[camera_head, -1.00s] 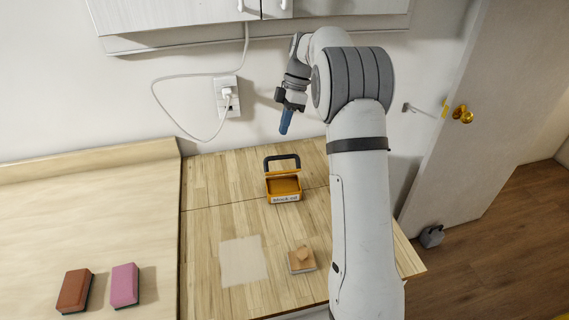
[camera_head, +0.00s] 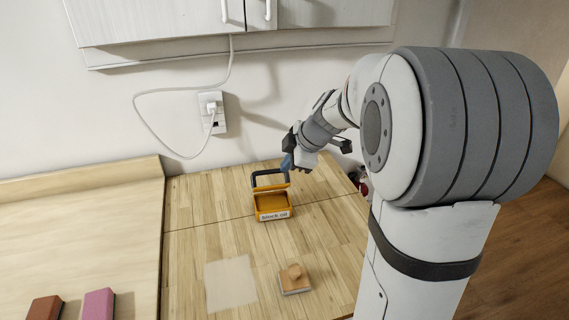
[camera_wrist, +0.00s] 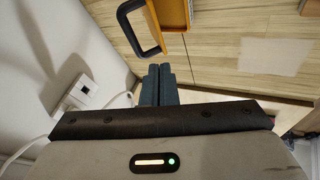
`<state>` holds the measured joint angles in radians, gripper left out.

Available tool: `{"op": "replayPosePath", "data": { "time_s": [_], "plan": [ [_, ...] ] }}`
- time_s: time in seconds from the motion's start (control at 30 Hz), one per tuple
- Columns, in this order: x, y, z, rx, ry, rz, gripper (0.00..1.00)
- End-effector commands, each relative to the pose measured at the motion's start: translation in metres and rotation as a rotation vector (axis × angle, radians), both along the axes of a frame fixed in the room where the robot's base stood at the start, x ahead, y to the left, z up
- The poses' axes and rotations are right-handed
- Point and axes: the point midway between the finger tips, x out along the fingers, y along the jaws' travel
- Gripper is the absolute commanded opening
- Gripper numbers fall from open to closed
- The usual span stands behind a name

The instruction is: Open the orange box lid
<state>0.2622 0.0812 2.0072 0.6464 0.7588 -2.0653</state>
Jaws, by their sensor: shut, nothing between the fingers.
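The orange box (camera_head: 273,215) stands on the wooden worktop in the head view, with a white label on its front. Its lid (camera_head: 271,188) looks tilted up at the back, with a dark handle (camera_head: 268,174) behind it, and the orange inside shows. My gripper (camera_head: 287,163) is just behind and right of the handle, fingers pointing down; I cannot tell if they touch it. In the wrist view the two blue-grey fingers (camera_wrist: 158,70) are together and empty, close to the handle (camera_wrist: 140,35). Part of the box (camera_wrist: 174,14) is cut off at the top edge.
A block with a wooden knob (camera_head: 294,280) and a pale square sheet (camera_head: 230,284) lie in front of the box. Brown (camera_head: 45,310) and pink (camera_head: 98,304) blocks lie at left. A plugged cable at the socket (camera_head: 211,112) hangs on the wall behind. A cabinet (camera_head: 170,25) is overhead.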

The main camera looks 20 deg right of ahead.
Motion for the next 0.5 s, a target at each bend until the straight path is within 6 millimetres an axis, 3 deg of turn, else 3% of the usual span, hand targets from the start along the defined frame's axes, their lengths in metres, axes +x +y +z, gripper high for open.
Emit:
{"op": "replayPosePath", "data": {
  "time_s": [0.37,0.5],
  "plan": [
    [0.036,0.026,-0.068,0.000,0.009,0.002,0.00],
    [0.055,0.023,-0.068,0.000,0.004,0.000,0.00]
  ]
}}
